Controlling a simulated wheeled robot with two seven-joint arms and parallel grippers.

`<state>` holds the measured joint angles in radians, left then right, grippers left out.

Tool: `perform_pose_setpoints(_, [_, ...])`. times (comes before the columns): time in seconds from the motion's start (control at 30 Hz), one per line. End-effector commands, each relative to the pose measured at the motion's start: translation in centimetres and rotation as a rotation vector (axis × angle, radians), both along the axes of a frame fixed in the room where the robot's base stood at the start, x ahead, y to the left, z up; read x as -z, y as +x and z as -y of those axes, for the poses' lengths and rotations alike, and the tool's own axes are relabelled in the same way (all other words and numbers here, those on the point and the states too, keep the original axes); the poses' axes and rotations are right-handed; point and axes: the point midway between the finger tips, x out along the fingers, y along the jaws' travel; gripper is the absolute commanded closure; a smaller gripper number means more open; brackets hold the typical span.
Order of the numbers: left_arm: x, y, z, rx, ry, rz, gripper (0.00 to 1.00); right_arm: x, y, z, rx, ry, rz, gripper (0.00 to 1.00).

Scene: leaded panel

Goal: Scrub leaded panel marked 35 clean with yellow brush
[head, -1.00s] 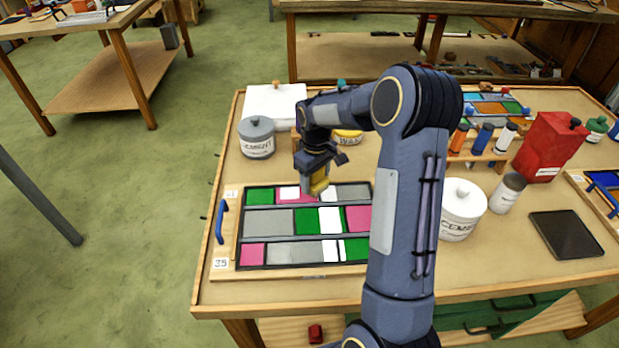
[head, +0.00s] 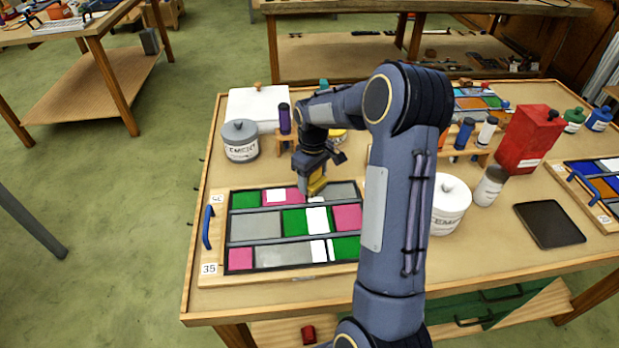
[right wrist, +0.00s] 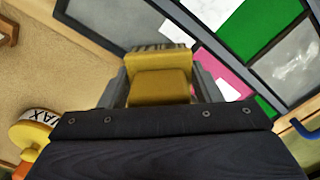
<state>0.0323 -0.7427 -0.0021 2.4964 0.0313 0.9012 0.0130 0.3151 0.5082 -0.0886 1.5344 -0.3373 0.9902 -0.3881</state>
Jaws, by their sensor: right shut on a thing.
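The leaded panel (head: 240,243) marked 35 lies flat at the left of the bench, with dark strips between green, pink, white and grey panes. It also shows in the right wrist view (right wrist: 249,74). Its 35 label (head: 209,269) is at the near left corner. My right gripper (head: 314,180) is shut on the yellow brush (head: 317,187), over the panel's far row near a pink and a grey pane. The brush (right wrist: 160,80) also fills the jaws in the right wrist view. Whether its bristles touch the glass is hard to tell. Pale smears show on grey panes. My arm hides the panel's right end.
A grey cement pot (head: 240,142) and a white box (head: 262,106) stand beyond the panel. A white pot (head: 450,207), a dark tablet (head: 549,224) and a red can (head: 527,140) are right of my arm. A blue handle (head: 208,227) is at the left.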

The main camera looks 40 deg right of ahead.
Motion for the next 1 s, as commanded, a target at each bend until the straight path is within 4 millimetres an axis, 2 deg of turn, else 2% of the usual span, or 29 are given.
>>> perform_pose_setpoints(0.17, [0.1, 0.0, 0.0, 0.0, 0.0, 0.0, 0.64, 0.1, -0.2, -0.2, 0.0, 0.0, -0.001, 0.6])
perform_pose_setpoints(0.57, [0.8, 0.0, 0.0, 0.0, 0.0, 0.0, 0.64, 0.1, -2.5, -1.6, -0.001, 0.0, -0.001, 0.6])
perform_pose_setpoints(1.0, [1.0, 0.0, 0.0, 0.0, 0.0, 0.0, 0.64, 0.1, -3.0, -1.9, -0.001, 0.0, -0.001, 0.6])
